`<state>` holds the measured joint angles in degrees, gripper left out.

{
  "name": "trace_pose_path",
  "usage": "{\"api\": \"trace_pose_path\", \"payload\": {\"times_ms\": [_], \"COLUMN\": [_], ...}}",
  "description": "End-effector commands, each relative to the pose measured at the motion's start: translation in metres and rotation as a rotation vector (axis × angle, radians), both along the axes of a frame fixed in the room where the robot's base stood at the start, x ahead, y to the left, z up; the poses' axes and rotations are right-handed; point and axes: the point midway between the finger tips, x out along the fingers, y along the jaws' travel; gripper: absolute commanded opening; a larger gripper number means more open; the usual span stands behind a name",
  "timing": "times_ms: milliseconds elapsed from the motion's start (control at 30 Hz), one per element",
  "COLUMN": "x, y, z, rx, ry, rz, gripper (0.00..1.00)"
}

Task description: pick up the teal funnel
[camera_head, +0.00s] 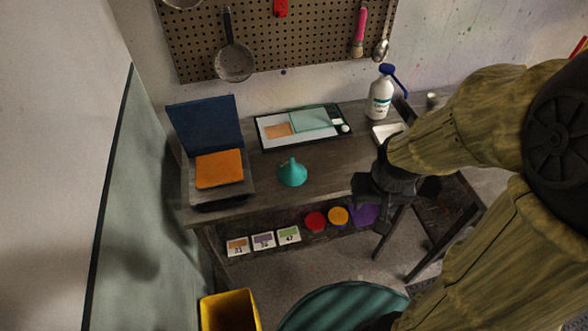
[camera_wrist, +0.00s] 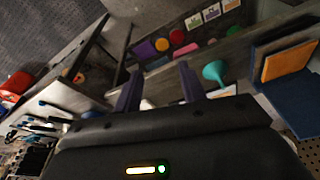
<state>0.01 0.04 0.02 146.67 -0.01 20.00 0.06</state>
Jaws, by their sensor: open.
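The teal funnel (camera_head: 292,173) sits on the wooden table near its front edge, in the head view. Its wide end is down and its narrow spout points up. It also shows in the wrist view (camera_wrist: 215,72), right of my gripper's fingers. My gripper (camera_wrist: 158,88) is open, with its two fingers apart and nothing seen between them. In the head view my dark gripper (camera_head: 385,215) is to the right of the funnel and clear of it, at the table's front edge. The arm hides part of the table's right side.
On the table are an open blue box with an orange pad (camera_head: 219,169), a framed tray (camera_head: 262,135) and a white spray bottle (camera_head: 380,95). A lower shelf holds numbered cards (camera_head: 263,240) and red and yellow lids (camera_head: 316,221). A yellow bin (camera_head: 229,310) stands below.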

Motion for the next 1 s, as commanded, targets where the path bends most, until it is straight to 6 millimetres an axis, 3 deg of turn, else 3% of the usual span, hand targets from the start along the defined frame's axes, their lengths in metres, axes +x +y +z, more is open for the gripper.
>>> {"api": "trace_pose_path", "payload": {"times_ms": [167, 467, 800, 1000], "x": [0.008, 0.043, 0.064, 0.07], "y": [-0.001, 0.009, 0.055, 0.092], "z": [-0.015, -0.094, -0.182, -0.212], "rx": [0.004, 0.112, 0.465, 0.762], "ry": [-0.002, -0.03, -0.027, 0.016], "rz": [-0.034, -0.222, -0.519, -0.746], "gripper": [0.41, 0.41, 0.41, 0.41]}}
